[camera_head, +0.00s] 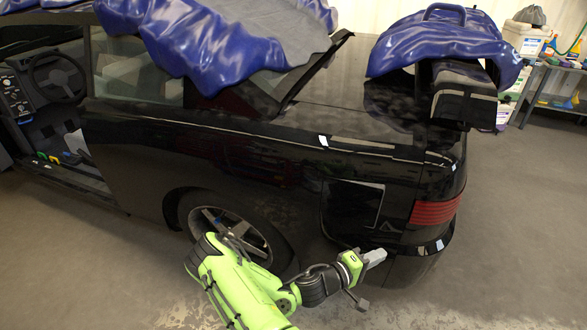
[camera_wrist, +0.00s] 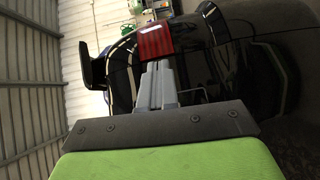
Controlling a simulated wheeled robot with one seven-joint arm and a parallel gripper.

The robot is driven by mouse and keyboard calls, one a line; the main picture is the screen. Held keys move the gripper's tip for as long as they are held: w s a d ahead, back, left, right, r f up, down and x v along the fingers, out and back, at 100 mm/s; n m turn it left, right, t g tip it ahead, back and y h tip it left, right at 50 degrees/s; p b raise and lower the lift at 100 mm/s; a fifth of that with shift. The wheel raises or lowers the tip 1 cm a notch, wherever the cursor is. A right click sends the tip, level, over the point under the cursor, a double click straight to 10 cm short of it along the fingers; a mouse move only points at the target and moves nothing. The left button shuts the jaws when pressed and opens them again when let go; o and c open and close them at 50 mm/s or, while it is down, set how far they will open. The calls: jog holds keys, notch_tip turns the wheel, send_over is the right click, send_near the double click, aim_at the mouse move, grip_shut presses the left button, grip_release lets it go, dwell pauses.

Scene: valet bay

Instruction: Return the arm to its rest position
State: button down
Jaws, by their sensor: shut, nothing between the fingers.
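My arm is green and black and reaches up from the bottom of the head view, beside the rear wheel of a black car (camera_head: 260,165). My gripper (camera_head: 374,257) is at its end, low by the car's rear corner, under the red tail light (camera_head: 435,209). In the wrist view my gripper (camera_wrist: 157,72) shows as grey fingers close together, with nothing between them. The red tail light (camera_wrist: 155,41) is behind the fingertips there. Whether the gripper touches the car cannot be told for sure; it appears apart from it.
Blue covers drape the car's roof (camera_head: 200,45) and tail (camera_head: 440,40). The rear wheel (camera_head: 228,232) is close to my arm. The car's side opening at left shows a steering wheel. A workbench (camera_head: 555,85) with bottles stands at the back right. Floor is clear at the bottom right.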

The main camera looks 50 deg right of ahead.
jog(key=w+a+r+m+t+y+p, duration=0.2)
jog(key=w+a+r+t+y+p, duration=0.15)
jog(key=w+a+r+y, duration=0.55)
jog(key=w+a+r+m+t+y+p, duration=0.25)
jog(key=w+a+r+p, duration=0.2)
jog(key=a+r, duration=0.6)
jog(key=s+a+r+n+t+y+p, duration=0.1)
jog(key=s+a+r+n+t+y, duration=0.1)
jog(key=a+r, duration=0.5)
jog(key=s+a+r+n+t+y+p, duration=0.2)
jog(key=a+r+n, duration=0.5)
jog(key=a, duration=0.5)
jog(key=shift+s+r+t, duration=0.6)
jog(key=shift+s+t, duration=0.2)
jog(key=shift+t, duration=0.2)
